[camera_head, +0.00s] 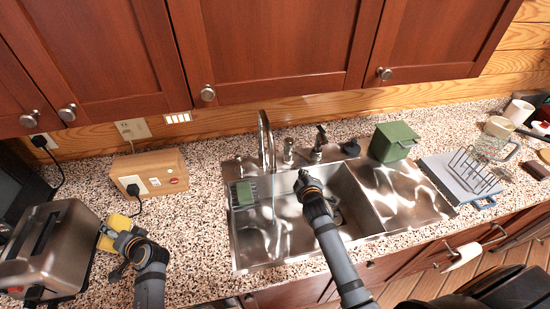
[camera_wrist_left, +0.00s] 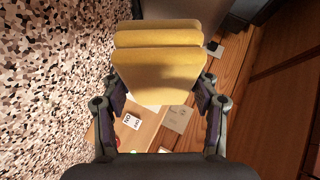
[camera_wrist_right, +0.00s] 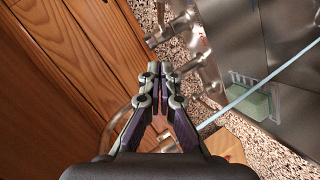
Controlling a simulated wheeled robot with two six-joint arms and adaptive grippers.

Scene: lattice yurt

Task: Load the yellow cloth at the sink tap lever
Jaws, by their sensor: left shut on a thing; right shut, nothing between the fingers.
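The yellow cloth (camera_head: 113,229) is a folded pad. My left gripper (camera_head: 124,242) is shut on it, above the counter beside the toaster. The cloth also fills the upper middle of the left wrist view (camera_wrist_left: 160,65), between the fingers. The sink (camera_head: 300,262) is steel, with a tall tap (camera_head: 265,140) at its back edge. A dark-topped lever-like fitting (camera_head: 319,138) stands right of the tap; I cannot tell whether it is the tap lever. A thin pale blue stream (camera_wrist_right: 265,85) runs below the tap. My right gripper (camera_head: 301,177) is shut and empty above the basin, in front of these fittings.
A toaster (camera_head: 48,250) stands at the far left, close to my left gripper. A wooden socket box (camera_head: 150,172) is behind. A green sponge (camera_head: 244,192) lies in a caddy in the sink. A green box (camera_head: 393,141) and a rack (camera_head: 474,170) are at right.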

